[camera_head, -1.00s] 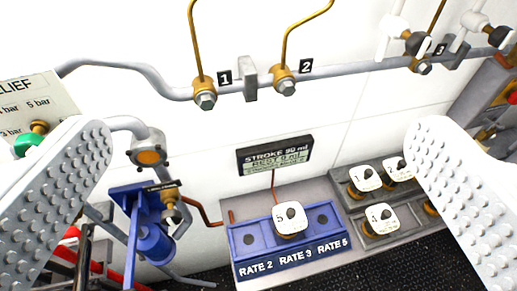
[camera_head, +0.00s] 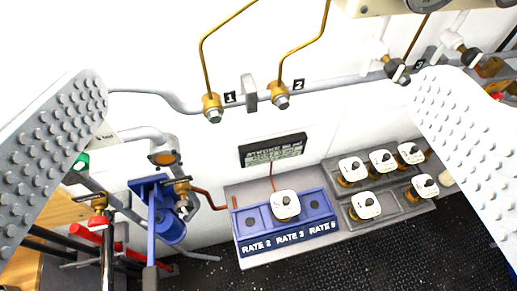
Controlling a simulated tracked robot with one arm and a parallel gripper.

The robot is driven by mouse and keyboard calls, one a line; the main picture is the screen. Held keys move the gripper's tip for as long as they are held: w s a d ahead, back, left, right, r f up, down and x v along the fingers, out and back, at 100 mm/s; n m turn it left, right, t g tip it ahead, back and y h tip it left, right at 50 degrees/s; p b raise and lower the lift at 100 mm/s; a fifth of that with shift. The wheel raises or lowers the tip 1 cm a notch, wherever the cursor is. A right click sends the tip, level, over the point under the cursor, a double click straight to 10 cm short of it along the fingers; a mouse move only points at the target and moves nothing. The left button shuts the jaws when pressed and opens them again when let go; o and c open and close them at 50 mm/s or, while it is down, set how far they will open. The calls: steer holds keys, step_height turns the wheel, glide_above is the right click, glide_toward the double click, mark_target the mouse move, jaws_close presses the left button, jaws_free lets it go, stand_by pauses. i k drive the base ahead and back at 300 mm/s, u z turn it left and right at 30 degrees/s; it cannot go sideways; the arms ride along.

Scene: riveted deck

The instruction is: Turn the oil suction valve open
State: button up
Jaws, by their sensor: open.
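My gripper (camera_head: 262,90) is open and empty, with one studded white finger at each side of the view. Between the fingers I see the back wall and a lower bench. At the left stands a blue pump-like unit (camera_head: 165,218) with a small brass valve (camera_head: 182,188) at its top. Further left is a brass valve with a red part (camera_head: 98,212) on a dark upright pipe, close to the left finger in the picture. I cannot read a label naming the oil suction valve, so I cannot tell which fitting it is. Neither finger appears to touch anything.
A blue rate block (camera_head: 252,240) holds one white-topped piece (camera_head: 285,204). A grey rack (camera_head: 385,219) beside it holds several more. A display (camera_head: 272,149) hangs above. A grey pipe with brass fittings 1 (camera_head: 212,108) and 2 (camera_head: 280,95) crosses the wall. Black floor is clear in front.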

mark_target(98, 222)
steer(key=u, duration=1.15)
